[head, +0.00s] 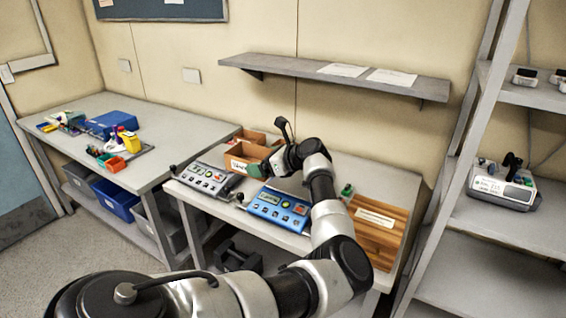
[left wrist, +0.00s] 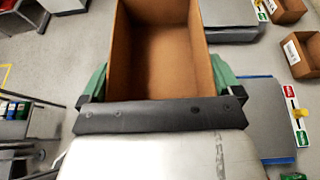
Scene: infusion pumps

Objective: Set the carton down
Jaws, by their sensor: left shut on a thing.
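An open-topped brown cardboard carton (head: 246,153) shows in the head view above the back of the middle table. In the left wrist view the carton (left wrist: 160,60) fills the space between my green fingers, and its inside looks empty. My left gripper (head: 262,166) is shut on it, with the fingers at opposite sides. The carton's underside is hidden, so I cannot tell whether it touches anything below. My right gripper is not in view.
A grey pump (head: 208,179) and a blue pump (head: 279,208) stand at the table's front. Another carton (head: 250,136) is behind the held one. A wooden board (head: 374,240) lies at the right. A shelf (head: 330,78) juts out above the table.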

